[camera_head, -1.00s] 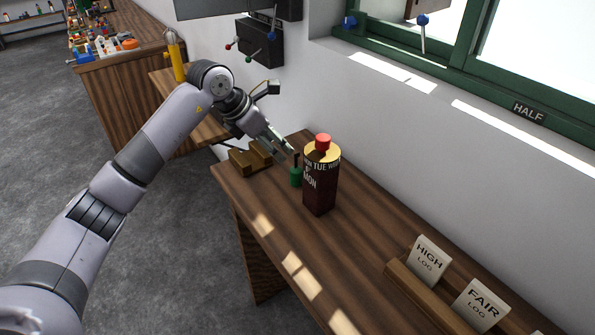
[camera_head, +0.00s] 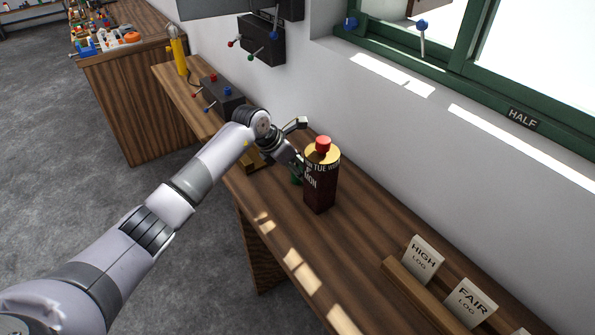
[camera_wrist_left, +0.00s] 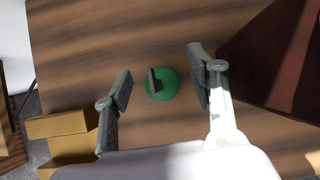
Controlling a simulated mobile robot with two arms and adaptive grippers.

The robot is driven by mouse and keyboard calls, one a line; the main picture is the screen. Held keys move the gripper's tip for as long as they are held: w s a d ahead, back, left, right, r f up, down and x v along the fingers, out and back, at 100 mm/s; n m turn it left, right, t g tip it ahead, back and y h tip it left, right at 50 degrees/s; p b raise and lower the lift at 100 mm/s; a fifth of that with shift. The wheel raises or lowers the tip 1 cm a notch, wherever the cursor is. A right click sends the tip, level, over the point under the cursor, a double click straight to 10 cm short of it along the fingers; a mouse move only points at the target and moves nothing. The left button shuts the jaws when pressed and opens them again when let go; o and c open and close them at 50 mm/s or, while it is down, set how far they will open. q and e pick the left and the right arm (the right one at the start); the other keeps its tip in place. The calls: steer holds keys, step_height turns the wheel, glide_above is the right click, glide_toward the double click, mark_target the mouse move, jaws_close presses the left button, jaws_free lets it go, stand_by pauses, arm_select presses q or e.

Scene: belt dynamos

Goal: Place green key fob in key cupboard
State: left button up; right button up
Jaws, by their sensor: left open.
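The green key fob (camera_wrist_left: 164,88) stands on the wooden table, a round green base with a dark upright tab on top. In the head view the fob (camera_head: 295,178) is mostly hidden behind my left gripper (camera_head: 294,163). In the left wrist view my left gripper (camera_wrist_left: 158,85) is open, with one finger on each side of the fob and gaps between, not touching it. My right gripper is in neither view. A dark box with red and blue levers (camera_head: 222,95) stands on the far shelf; I cannot tell whether any box here is the key cupboard.
A dark red canister (camera_head: 320,185) with a gold top and red knob stands close to the fob's right; it also shows in the wrist view (camera_wrist_left: 275,65). A brass-coloured block (camera_wrist_left: 62,130) lies left. HIGH (camera_head: 422,260) and FAIR (camera_head: 470,302) cards stand in a wooden holder.

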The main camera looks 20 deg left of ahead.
arm_select(q)
steer(key=shift+c, duration=0.3)
steer(key=shift+r, duration=0.1)
jaws_close()
stand_by(0.4)
